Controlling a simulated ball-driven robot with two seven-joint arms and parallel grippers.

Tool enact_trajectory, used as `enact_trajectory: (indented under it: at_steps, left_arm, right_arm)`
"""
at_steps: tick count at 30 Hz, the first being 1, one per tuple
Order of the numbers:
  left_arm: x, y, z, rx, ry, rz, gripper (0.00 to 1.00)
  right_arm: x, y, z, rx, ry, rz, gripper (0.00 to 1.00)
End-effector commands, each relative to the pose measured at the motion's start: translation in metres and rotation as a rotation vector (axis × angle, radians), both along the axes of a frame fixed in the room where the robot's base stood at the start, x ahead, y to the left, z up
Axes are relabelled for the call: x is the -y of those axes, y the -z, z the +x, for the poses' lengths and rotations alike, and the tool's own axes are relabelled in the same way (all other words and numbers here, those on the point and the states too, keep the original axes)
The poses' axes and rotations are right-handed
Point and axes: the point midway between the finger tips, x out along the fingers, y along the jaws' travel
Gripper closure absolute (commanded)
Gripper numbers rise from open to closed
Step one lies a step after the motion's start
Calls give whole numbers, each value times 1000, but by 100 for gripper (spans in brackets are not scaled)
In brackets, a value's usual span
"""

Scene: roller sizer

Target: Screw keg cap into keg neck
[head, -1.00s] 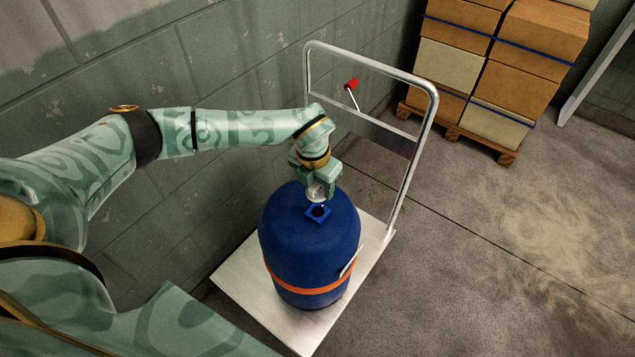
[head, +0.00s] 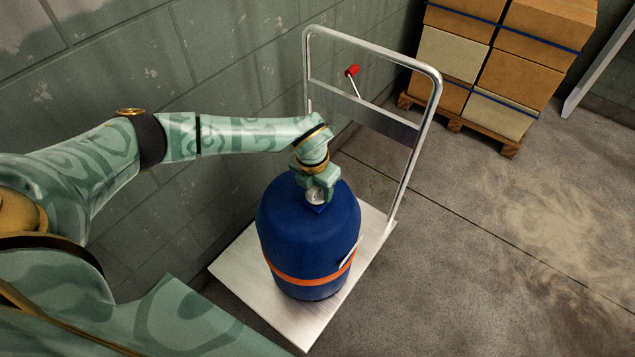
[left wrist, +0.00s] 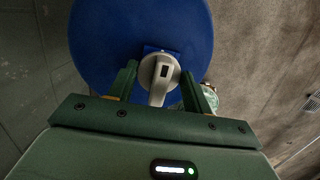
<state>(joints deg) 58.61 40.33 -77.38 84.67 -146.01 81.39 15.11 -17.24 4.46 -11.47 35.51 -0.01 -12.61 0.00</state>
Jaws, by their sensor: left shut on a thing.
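The blue keg (head: 308,240) with an orange band stands upright on the platform trolley (head: 262,300). It also fills the top of the left wrist view (left wrist: 95,40). The keg cap (left wrist: 160,72) is pale grey with a lever-like grip. My left gripper (head: 318,190) is shut on the cap and points down at the keg's top. The cap sits at the square blue neck (left wrist: 150,49), which is mostly hidden under it; how deep it sits I cannot tell. In the head view the cap (head: 316,197) shows small between the fingers. My right gripper is not in view.
The trolley's metal handle frame (head: 432,110) rises behind the keg, with a red-gripped lever (head: 352,71) near it. A block wall (head: 230,60) runs close along the left. Strapped boxes (head: 525,70) stand on a pallet at the back right. The floor at right is clear.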

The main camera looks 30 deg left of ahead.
Motion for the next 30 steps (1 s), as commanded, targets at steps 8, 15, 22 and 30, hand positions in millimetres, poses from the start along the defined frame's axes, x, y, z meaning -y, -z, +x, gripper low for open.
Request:
enact_trajectory:
  at_steps: [8, 15, 22, 30]
  left_arm:
    - [0, -1, 0, 1, 0, 0, 73]
    - [0, -1, 0, 1, 0, 0, 73]
    - [0, -2, 0, 1, 0, 1, 73]
    - [0, -1, 0, 0, 0, 0, 73]
  right_arm:
    - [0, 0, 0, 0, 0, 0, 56]
    - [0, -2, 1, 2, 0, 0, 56]
    - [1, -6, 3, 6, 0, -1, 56]
    - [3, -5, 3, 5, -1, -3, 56]
